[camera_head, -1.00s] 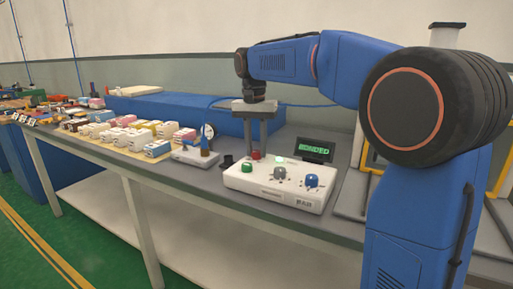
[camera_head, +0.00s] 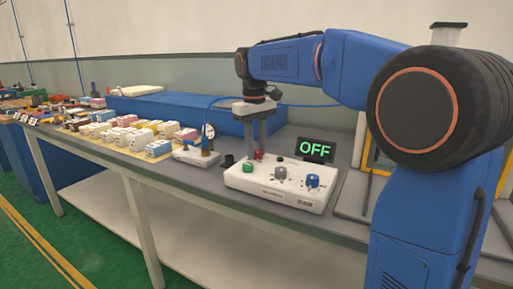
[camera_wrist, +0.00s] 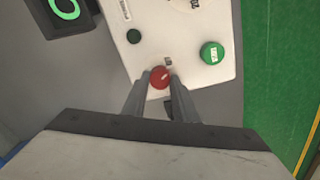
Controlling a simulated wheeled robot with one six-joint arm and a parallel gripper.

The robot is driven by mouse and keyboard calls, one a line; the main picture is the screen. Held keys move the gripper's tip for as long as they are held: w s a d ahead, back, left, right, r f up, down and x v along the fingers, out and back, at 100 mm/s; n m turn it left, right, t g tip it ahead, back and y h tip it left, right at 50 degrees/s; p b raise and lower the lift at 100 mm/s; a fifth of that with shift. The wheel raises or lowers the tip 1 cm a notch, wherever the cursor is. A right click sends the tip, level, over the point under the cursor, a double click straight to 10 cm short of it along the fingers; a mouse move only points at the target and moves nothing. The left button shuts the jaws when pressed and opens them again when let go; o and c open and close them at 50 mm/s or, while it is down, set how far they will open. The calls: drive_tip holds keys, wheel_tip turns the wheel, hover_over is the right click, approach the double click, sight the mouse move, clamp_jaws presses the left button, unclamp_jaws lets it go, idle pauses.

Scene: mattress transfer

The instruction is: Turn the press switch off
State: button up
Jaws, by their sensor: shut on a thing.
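The white control box (camera_head: 270,195) stands on the bench. It carries a red knob (camera_wrist: 160,78), a green button (camera_head: 248,166), a grey dial (camera_head: 281,173) and a blue dial (camera_head: 313,181). A small display (camera_head: 316,149) at the back of the box reads OFF in green. My gripper (camera_head: 259,154) points down at the back left of the box, its fingers closed around the red knob. In the wrist view the knob sits between the two fingertips. A small dark green lamp (camera_wrist: 133,36) is beside it, unlit. The fingers partly hide the red knob in the head view.
A small grey device (camera_head: 198,157) with a gauge stands left of the box. Several small boxes (camera_head: 120,136) cover the bench farther left. A long blue block (camera_head: 185,112) lies behind. The bench's front edge is close to the box.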

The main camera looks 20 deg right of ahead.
drive_tip(key=shift+n, duration=1.5)
drive_tip(key=o, duration=1)
drive_tip(key=shift+o, duration=0.2)
wheel_tip(320, 180, up, 17)
drive_tip(key=shift+s+a+r, duration=0.2)
drive_tip(key=shift+s+a, duration=0.05)
drive_tip(key=shift+a, duration=0.05)
